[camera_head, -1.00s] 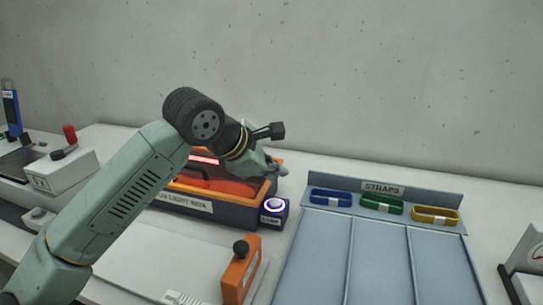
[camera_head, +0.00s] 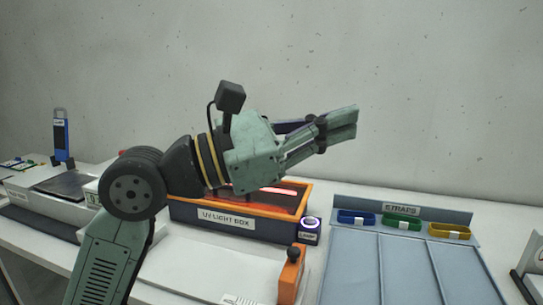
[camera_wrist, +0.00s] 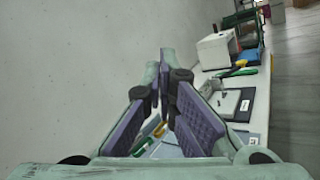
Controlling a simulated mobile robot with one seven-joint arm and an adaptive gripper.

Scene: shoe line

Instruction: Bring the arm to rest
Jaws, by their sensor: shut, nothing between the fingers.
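My gripper (camera_head: 340,122) is raised in the air above the UV light box, pointing to the right in the head view. Its fingers are together and hold nothing. In the wrist view the two fingers (camera_wrist: 165,75) meet near the middle of the picture. My arm comes up from the lower left and hides part of the bench and the back of the light box.
Below my gripper stand the UV light box (camera_head: 228,222), with a red glow inside, and a lamp button (camera_head: 310,228). A strap tray (camera_head: 405,265) with blue, green and yellow straps is at right. The grey wall is behind.

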